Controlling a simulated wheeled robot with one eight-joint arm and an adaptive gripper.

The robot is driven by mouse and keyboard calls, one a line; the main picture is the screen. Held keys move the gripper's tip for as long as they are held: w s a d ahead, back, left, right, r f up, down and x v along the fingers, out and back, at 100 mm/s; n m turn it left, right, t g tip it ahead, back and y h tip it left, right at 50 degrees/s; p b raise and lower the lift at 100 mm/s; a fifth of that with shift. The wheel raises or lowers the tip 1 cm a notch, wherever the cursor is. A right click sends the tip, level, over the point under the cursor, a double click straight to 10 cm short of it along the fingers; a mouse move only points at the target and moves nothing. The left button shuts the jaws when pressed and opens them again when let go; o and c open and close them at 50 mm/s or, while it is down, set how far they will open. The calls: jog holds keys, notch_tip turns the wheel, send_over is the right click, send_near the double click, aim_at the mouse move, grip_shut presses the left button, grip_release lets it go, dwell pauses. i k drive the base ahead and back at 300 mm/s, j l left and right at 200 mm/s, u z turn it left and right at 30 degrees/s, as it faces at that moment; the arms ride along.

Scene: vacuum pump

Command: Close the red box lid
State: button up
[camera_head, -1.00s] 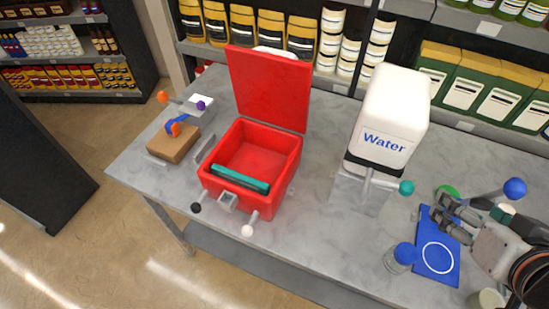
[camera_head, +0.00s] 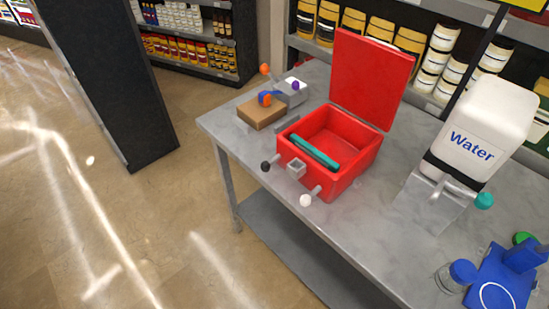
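The red box (camera_head: 343,173) stands on the grey table in the middle of the view. Its red lid (camera_head: 371,77) is up, tilted back behind the box, so the box is open. A teal bar-shaped thing (camera_head: 315,152) lies inside along the front wall. A small grey square fitting (camera_head: 296,168) is on the box's front, with a black-knobbed lever (camera_head: 266,166) to its left and a white-knobbed lever (camera_head: 307,199) to its right. My gripper is out of view.
The white Water container (camera_head: 480,132) stands right. Floor at left is clear.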

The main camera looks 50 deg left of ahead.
aim_at(369, 77)
jog(key=k+l+u, duration=0.15)
jog(key=u, duration=1.45)
